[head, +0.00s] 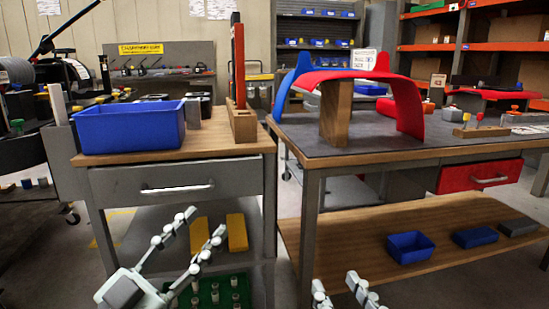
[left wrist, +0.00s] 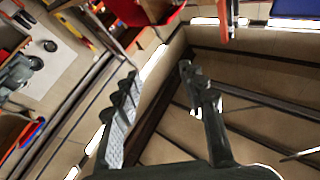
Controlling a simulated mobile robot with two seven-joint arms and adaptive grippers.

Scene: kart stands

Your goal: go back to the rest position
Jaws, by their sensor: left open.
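My left gripper (head: 205,222) is low in the head view, in front of the small cart with the grey drawer. Its two fingers are spread apart with nothing between them. In the left wrist view the left gripper (left wrist: 158,72) also shows open and empty, with the fingers apart. My right gripper (head: 335,281) shows only partly at the bottom edge of the head view, in front of the larger table. Its two fingers are apart and nothing is seen between them. Its base is cut off by the frame.
The wooden-topped cart (head: 185,152) holds a blue bin (head: 130,127). The larger table (head: 300,146) carries red and blue curved panels (head: 405,100). Its lower shelf (head: 345,232) holds blue bins (head: 410,246). A gap of floor separates cart and table.

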